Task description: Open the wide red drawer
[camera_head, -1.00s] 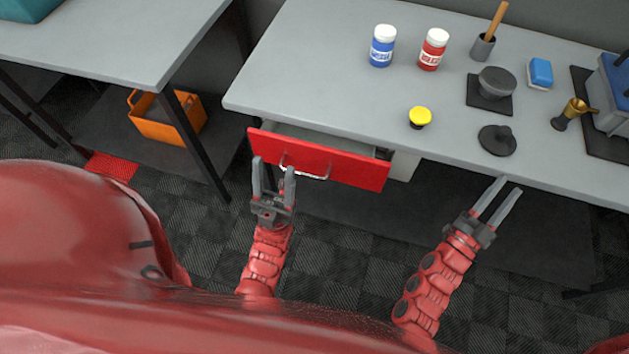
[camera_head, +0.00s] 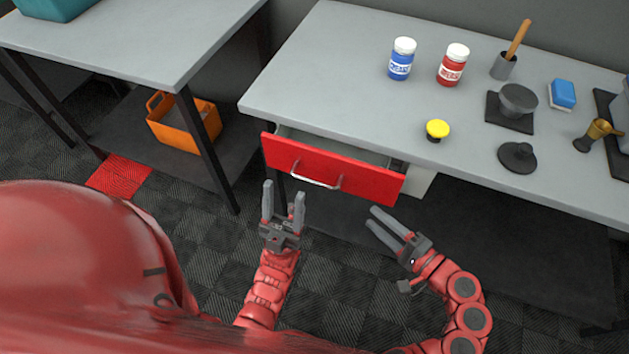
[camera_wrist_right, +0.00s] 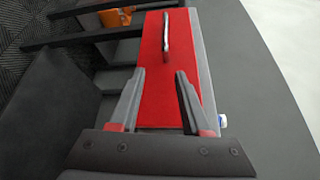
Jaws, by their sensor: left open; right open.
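The wide red drawer (camera_head: 365,181) is under the front edge of the grey workbench and stands partly open, with a strip of its inside showing behind the front. Its silver bar handle (camera_head: 316,181) is on the red front. My left gripper (camera_head: 283,196) is open and empty, in front of and below the handle, apart from it. My right gripper (camera_head: 378,222) is open and empty, below the right part of the drawer front, pointing up and left. In the right wrist view the red front (camera_wrist_right: 158,85) and handle (camera_wrist_right: 166,38) lie beyond the open fingers (camera_wrist_right: 160,75).
A second table (camera_head: 150,40) is at left, with an orange bin (camera_head: 184,122) below. Floor in front of the drawer is clear.

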